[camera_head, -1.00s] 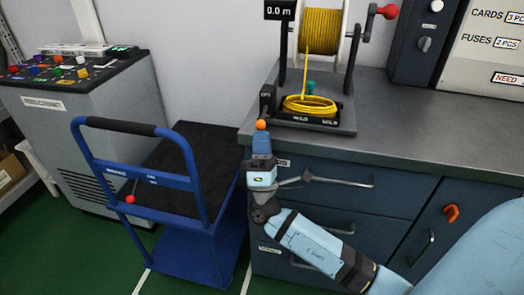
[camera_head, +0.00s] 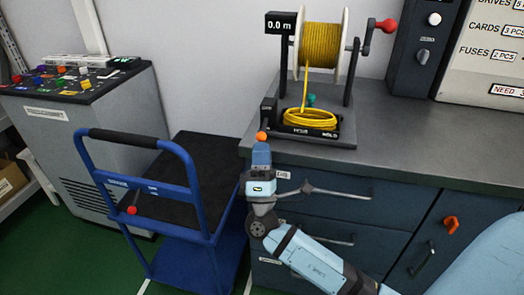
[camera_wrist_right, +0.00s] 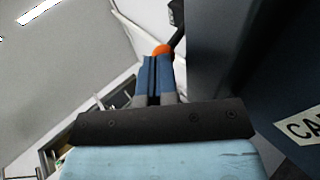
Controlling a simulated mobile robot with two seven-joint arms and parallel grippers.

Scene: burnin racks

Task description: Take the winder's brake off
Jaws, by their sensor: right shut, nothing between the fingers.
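The winder stands on the bench, with a yellow cable spool (camera_head: 322,45) between two dark posts and a yellow coil (camera_head: 310,119) on its base (camera_head: 345,135). Its base label at the front right seems to read HOLD. A small orange knob (camera_head: 261,136) shows at the base's front left corner; it also shows in the right wrist view (camera_wrist_right: 162,49). My right gripper (camera_head: 261,147) points up at this knob from the bench's front edge. Its blue fingers (camera_wrist_right: 156,75) are shut and empty, with the knob at their tips; contact is unclear. The knob's stem is hidden. My left gripper is out of view.
A red-knobbed crank (camera_head: 388,25) is on the winder's right side. A blue cart (camera_head: 185,225) stands left of the bench (camera_head: 400,150), beside a grey console (camera_head: 100,120). Drawer handles (camera_head: 345,195) lie close to my right arm. The bench top is clear right of the winder.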

